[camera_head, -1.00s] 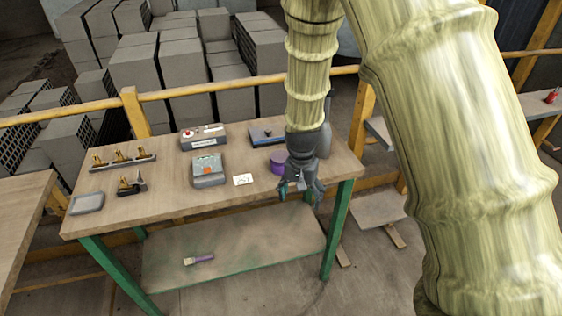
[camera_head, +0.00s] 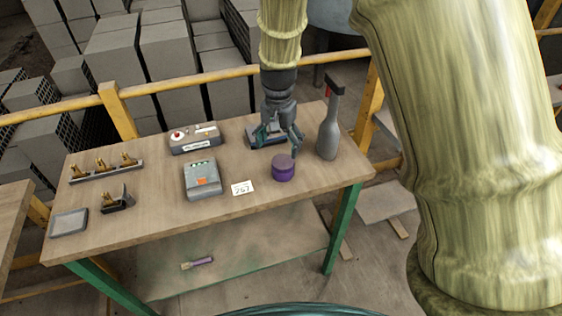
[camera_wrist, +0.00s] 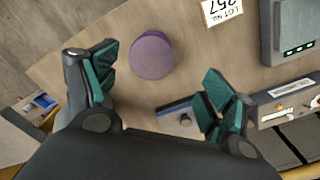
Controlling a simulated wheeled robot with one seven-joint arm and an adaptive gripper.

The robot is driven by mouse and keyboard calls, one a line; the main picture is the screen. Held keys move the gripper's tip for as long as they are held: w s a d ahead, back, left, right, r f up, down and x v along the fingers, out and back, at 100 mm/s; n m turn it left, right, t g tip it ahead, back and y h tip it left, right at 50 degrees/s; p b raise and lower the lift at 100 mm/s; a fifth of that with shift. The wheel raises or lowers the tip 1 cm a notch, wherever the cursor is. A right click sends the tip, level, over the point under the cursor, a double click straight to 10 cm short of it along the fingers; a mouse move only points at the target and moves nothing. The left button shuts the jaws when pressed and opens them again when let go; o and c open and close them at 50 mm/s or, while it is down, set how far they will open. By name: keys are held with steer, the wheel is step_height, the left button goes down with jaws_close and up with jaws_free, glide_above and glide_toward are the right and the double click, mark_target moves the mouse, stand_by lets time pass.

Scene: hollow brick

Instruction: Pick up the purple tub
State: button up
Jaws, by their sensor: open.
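The purple tub (camera_head: 283,169) is a small round container standing upright on the wooden table (camera_head: 140,222), near its front right part. My gripper (camera_head: 279,147) is open and empty, above the table just behind the tub in the head view. In the wrist view the tub (camera_wrist: 152,56) shows from above, whole and clear. The open teal fingers (camera_wrist: 162,88) are apart on either side below it in the picture, and the tub is not between their tips.
A white lot card (camera_head: 242,188) and a grey box device (camera_head: 202,178) lie left. A flat grey-blue device (camera_head: 266,134) is behind, partly under my gripper. A brush (camera_head: 197,262) lies on the lower shelf.

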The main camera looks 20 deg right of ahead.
mark_target(283, 161)
steer(key=shift+s+f, duration=0.2)
steer(key=shift+f, duration=0.2)
steer(key=f, duration=0.1)
steer(key=d+f+p, duration=0.1)
steer(key=f, duration=0.1)
steer(key=shift+f, duration=0.25)
steer(key=shift+s+a+f, duration=0.1)
steer(key=shift+s+f, duration=0.05)
steer(key=shift+f, duration=0.1)
steer(key=shift+f+p, duration=0.7)
steer(key=shift+p, duration=0.05)
steer(key=shift+w+d+f+p, duration=0.1)
steer(key=shift+f+p, duration=0.25)
steer(key=shift+f, duration=0.55)
steer(key=shift+w+d+f+p, duration=0.1)
steer(key=shift+f+p, duration=0.2)
steer(key=shift+f, duration=0.6)
steer(key=c, duration=1.1)
steer(key=shift+c, duration=0.7)
steer(key=shift+r, duration=0.2)
